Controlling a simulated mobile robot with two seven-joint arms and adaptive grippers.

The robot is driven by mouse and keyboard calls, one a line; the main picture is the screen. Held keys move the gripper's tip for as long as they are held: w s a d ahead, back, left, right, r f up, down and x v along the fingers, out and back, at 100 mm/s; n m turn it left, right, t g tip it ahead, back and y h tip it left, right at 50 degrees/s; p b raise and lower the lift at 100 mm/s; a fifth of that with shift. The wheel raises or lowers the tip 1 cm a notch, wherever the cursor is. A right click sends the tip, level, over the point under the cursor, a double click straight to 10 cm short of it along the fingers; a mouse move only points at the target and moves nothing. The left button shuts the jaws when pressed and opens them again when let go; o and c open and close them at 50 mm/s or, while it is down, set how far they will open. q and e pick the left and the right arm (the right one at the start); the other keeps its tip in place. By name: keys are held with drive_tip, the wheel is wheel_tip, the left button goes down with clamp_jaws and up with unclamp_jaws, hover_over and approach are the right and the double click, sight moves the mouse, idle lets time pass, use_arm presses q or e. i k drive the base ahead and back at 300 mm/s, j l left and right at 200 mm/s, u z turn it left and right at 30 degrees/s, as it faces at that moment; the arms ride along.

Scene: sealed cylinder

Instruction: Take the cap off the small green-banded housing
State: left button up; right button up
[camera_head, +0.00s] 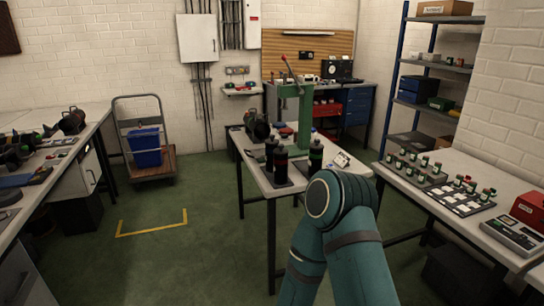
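On the middle table (257,174) stand several dark upright cylinders. One cylinder (316,160) shows green near its top. One to its left (281,168) shows a reddish band, and another dark one (270,150) stands just behind that. They are too small here to make out their caps clearly, and I cannot tell for sure which is the small green-banded housing. A teal arm of mine rises from the bottom in front of this table and covers part of its right side. Neither gripper shows in this view.
A green press (305,115) with a red-tipped lever stands on the middle table. The right bench (423,197) carries rows of small green- and red-topped pieces and a red box (530,208). A trolley with a blue bin (146,148) stands back left. The green floor is open left of centre.

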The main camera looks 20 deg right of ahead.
sight(315, 158)
drive_tip(key=i+j+z, duration=0.1)
drive_tip(key=i, duration=0.6)
drive_tip(key=i+j+z, duration=0.1)
drive_tip(key=i, duration=0.6)
drive_tip(key=i+j+z, duration=0.15)
drive_tip(key=i+z, duration=0.3)
drive_tip(key=i+j+z, duration=0.25)
drive_tip(key=z, duration=0.15)
drive_tip(key=i+j+z, duration=0.55)
drive_tip(key=j+z, duration=0.3)
